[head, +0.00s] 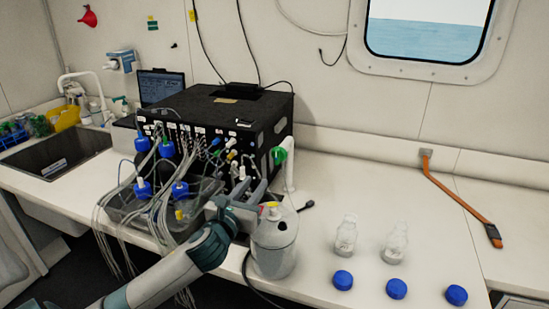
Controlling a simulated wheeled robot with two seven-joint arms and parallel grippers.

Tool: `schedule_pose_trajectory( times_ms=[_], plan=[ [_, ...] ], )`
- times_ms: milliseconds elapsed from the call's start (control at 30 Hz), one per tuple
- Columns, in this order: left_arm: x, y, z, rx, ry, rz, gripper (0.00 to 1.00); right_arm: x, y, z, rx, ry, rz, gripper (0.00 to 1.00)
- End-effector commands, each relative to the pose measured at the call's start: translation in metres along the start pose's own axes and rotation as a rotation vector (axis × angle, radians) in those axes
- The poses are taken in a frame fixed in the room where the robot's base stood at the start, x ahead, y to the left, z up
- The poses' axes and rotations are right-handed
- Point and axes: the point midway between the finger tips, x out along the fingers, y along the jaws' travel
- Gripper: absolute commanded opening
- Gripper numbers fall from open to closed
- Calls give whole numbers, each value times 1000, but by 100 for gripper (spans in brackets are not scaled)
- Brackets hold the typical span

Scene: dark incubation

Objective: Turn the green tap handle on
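A green handle (279,155) sits at the top of a white upright tap pipe (290,174), beside the right end of the black instrument box. My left gripper (253,187) is below and left of this handle, in front of the box and apart from the handle. Its two grey fingers look spread, with no object visible between them. A smaller green-topped fitting (122,99) shows near the sink at the far left. My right gripper is not in the picture.
A white jug (274,249) stands close to my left gripper. The black box (222,113) with many tubes and a tray of blue-capped bottles (119,203) crowd the left. Two clear bottles (346,238) (395,246) and blue caps (397,289) stand on the right counter.

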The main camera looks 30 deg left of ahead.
Motion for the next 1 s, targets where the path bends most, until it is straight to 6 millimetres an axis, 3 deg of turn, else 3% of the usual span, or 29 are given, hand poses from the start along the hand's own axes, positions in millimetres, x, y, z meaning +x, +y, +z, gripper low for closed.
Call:
schedule_pose_trajectory(
  times_ms=[1000],
  plan=[
    [151, -1, 3, -3, 0, -2, 29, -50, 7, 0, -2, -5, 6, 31]
  ],
)
